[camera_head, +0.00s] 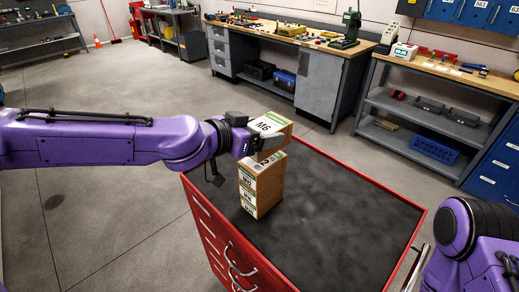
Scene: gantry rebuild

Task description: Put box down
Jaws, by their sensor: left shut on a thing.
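My left gripper (268,143) is shut on a cardboard box marked M6 (268,123). It holds the box directly above a stack of similar boxes (262,187). The stack stands on the black top of a red tool cabinet (345,225), near its left edge. The gripper and the held box cover the upper part of the stack, so I cannot tell whether the M6 box touches it. My right arm shows at the lower right, but its gripper is not clearly visible.
The cabinet top right of and in front of the stack is clear. A workbench (290,40) with tools stands behind, and a shelf unit (440,110) stands at the back right.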

